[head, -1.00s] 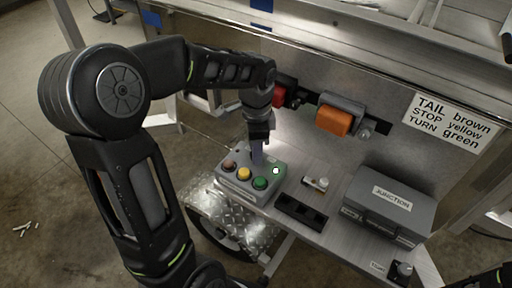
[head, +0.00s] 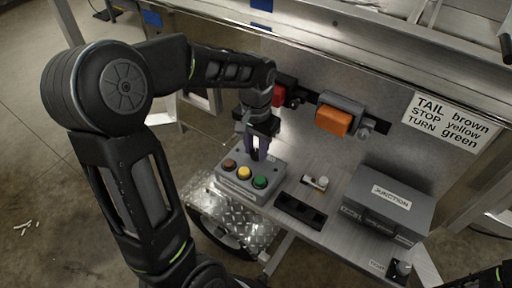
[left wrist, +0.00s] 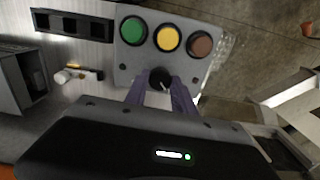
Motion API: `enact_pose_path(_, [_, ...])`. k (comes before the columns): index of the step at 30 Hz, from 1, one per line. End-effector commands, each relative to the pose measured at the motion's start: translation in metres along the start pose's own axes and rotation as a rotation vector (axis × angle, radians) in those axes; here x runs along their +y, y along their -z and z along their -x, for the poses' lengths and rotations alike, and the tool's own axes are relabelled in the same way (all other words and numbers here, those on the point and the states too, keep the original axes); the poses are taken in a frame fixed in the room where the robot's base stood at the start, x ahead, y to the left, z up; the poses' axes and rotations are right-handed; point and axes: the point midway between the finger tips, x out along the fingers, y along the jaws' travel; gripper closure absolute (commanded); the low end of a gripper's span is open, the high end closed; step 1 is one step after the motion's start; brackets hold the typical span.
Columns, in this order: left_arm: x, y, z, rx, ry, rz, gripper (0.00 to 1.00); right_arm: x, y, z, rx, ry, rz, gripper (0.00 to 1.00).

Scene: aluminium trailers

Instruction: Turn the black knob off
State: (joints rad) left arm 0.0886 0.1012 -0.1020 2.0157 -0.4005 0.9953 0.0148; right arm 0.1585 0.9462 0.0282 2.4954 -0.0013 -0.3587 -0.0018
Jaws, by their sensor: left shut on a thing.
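A grey control box (head: 236,185) sits on the metal shelf with brown, yellow and green buttons; the green button (head: 261,182) is nearest the switch panel. In the left wrist view the black knob (left wrist: 160,78), with a pale pointer line, is on the box behind the yellow button (left wrist: 167,39). My left gripper (head: 257,153) reaches down onto the box from above. Its two purple-grey fingers (left wrist: 161,92) are shut on the knob, one on each side. The knob is mostly hidden by the fingers in the head view. My right gripper is out of view.
A black switch panel (head: 301,211) and a small white-knobbed part (head: 316,183) lie right of the box. A grey junction box (head: 388,207) stands farther right. Red (head: 277,96) and orange (head: 333,120) lamps are mounted on the upright panel behind.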

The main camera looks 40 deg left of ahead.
Motion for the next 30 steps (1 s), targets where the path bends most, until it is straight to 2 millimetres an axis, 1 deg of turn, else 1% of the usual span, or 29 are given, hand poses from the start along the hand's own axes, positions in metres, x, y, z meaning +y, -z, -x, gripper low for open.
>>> enact_pose_path(6, [-0.0001,0.0006,0.0007,0.002,0.0,0.044,1.0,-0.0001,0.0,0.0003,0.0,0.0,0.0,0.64])
enact_pose_path(17, [-0.0002,0.0007,0.0006,0.002,0.0,0.049,1.0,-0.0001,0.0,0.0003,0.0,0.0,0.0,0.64])
enact_pose_path(18, [-0.0002,0.0007,0.0006,0.002,0.0,0.049,0.68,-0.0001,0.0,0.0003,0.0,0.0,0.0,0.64])
enact_pose_path(25, [-0.0001,0.0004,0.0003,0.001,0.0,0.048,0.49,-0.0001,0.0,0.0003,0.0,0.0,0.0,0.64])
enact_pose_path(26, [-0.0001,0.0003,0.0003,0.001,0.0,0.048,0.48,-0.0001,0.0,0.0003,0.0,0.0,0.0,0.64])
enact_pose_path(30, [-0.0001,0.0002,0.0002,0.001,0.0,0.047,0.48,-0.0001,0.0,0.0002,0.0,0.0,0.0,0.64])
